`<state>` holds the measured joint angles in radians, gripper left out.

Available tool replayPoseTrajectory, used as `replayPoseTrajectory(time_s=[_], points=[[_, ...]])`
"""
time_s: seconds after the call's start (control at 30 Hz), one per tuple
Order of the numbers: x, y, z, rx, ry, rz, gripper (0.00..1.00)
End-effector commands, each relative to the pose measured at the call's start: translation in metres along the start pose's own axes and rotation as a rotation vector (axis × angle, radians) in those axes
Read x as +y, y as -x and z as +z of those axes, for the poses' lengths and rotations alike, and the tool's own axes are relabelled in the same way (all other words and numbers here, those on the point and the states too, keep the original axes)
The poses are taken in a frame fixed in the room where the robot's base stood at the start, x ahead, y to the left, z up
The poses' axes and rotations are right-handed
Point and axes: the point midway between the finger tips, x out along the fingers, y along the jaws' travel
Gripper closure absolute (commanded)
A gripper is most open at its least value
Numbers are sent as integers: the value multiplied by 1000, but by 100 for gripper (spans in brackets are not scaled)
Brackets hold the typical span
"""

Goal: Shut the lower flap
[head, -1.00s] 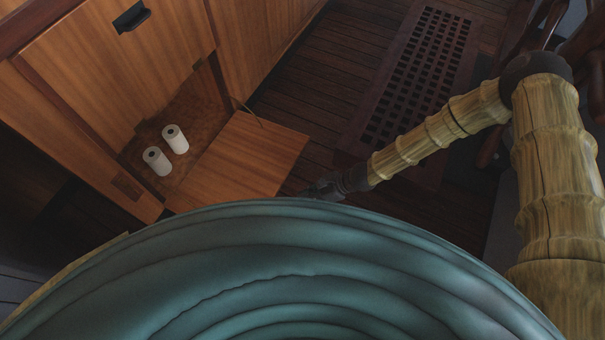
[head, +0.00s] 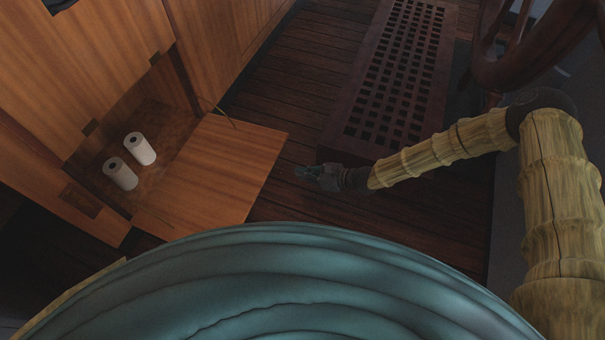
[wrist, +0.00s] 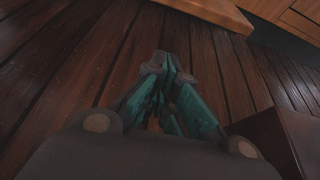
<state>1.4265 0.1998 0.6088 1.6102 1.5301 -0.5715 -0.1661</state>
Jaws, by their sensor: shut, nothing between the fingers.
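The lower flap (head: 222,168) is a wooden panel in the head view, folded down open from the low compartment of the cabinet. Its free edge points right, toward my gripper. The flap's edge also shows at the top of the wrist view (wrist: 215,10). My gripper (head: 300,172) is shut and empty, just right of the flap's free edge in the head view and apart from it. In the wrist view its teal fingers (wrist: 165,65) are together above the dark floor.
Two white rolls (head: 130,160) stand inside the compartment. A closed upper panel (head: 90,70) is above it. A raised dark grating (head: 395,85) lies behind my arm. Plank floor (head: 290,95) is clear between the cabinet and grating.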

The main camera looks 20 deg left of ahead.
Motion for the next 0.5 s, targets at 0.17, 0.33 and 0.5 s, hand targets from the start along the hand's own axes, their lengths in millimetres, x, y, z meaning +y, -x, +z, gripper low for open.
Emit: replayPoseTrajectory(time_s=[0.17, 0.33, 0.5], points=[[1, -33, -4, 0, 2, 3, 100], [1, -61, -4, 0, 1, 3, 100], [-1, -79, 2, 1, 2, 0, 100]])
